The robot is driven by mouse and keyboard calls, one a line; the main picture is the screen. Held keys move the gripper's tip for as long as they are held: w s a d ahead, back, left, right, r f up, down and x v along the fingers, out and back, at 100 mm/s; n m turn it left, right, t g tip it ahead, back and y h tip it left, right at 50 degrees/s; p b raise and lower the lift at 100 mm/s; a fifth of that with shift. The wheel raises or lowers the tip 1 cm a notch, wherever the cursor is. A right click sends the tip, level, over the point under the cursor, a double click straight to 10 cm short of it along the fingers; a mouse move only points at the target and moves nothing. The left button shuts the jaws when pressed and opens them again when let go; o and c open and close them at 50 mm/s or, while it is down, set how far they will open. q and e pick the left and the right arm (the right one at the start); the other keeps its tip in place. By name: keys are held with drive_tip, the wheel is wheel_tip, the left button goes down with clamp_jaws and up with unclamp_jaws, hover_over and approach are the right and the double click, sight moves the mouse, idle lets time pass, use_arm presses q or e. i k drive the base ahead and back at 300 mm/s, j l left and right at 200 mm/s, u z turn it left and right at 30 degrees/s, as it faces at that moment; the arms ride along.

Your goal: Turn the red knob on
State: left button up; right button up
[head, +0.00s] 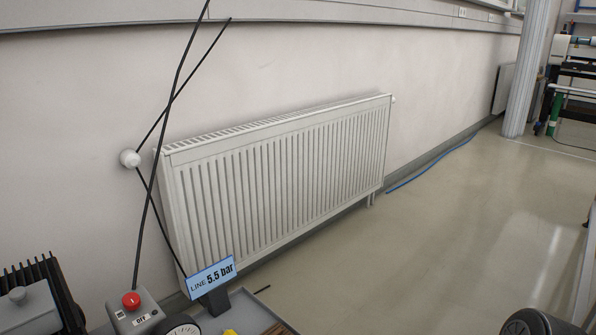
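The red knob (131,300) sits on top of a small grey box (137,313) at the bottom left of the head view. A label on the box's front reads OFF; another small label beside it is too small to read. The knob's pointer or turned angle cannot be made out. A black cable rises from behind the box. Neither of my grippers shows in the head view.
Right of the box stand a blue sign (211,278) reading "LINE 5.5 bar" and a partly cut-off round gauge (182,328). A black finned block (58,295) with a grey part stands left. A white radiator (280,175) is behind; open floor lies right.

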sight(132, 300)
drive_tip(key=k+l, duration=0.3)
drive_tip(key=k, duration=0.15)
drive_tip(key=k+l, duration=0.25)
drive_tip(key=k, duration=0.2)
drive_tip(key=k+l, duration=0.3)
drive_tip(key=k, duration=0.15)
